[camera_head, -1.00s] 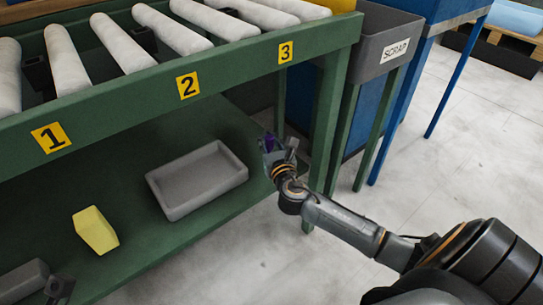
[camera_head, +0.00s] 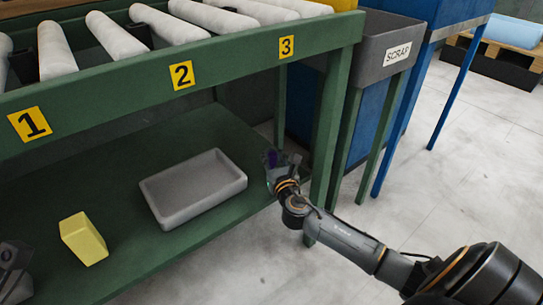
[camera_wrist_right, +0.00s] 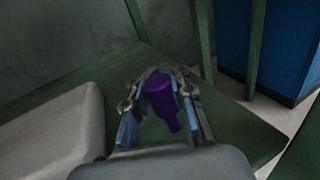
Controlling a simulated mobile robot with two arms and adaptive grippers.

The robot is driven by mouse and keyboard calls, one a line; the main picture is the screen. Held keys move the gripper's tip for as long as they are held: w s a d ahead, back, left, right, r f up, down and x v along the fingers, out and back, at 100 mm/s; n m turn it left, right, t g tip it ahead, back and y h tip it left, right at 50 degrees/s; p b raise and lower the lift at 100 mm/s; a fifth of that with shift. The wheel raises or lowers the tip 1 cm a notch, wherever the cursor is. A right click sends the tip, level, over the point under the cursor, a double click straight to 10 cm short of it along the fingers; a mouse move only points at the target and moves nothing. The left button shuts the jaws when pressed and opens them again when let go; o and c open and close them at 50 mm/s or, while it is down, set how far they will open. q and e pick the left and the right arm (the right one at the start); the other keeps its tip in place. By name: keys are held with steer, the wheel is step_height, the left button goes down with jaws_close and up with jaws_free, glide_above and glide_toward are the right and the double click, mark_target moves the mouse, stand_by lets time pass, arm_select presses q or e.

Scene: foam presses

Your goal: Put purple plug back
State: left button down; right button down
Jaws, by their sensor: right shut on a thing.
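The purple plug (camera_head: 271,158) is between the fingers of my right gripper (camera_head: 275,167), over the right end of the green lower shelf (camera_head: 150,243). In the right wrist view the plug (camera_wrist_right: 160,92) sits between both fingers (camera_wrist_right: 162,105), its narrow end pointing toward the camera. The right gripper is shut on it. I cannot tell whether the plug touches the shelf.
An empty grey tray (camera_head: 200,203) lies on the shelf left of the right gripper. A yellow block (camera_head: 84,238) stands further left. The bench's green front leg (camera_head: 331,145) is close to my right arm. White rollers (camera_head: 168,22) lie above; a grey scrap bin (camera_head: 384,45) stands right.

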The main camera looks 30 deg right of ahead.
steer(key=shift+f, duration=0.15)
steer(key=c, duration=1.1)
jaws_free()
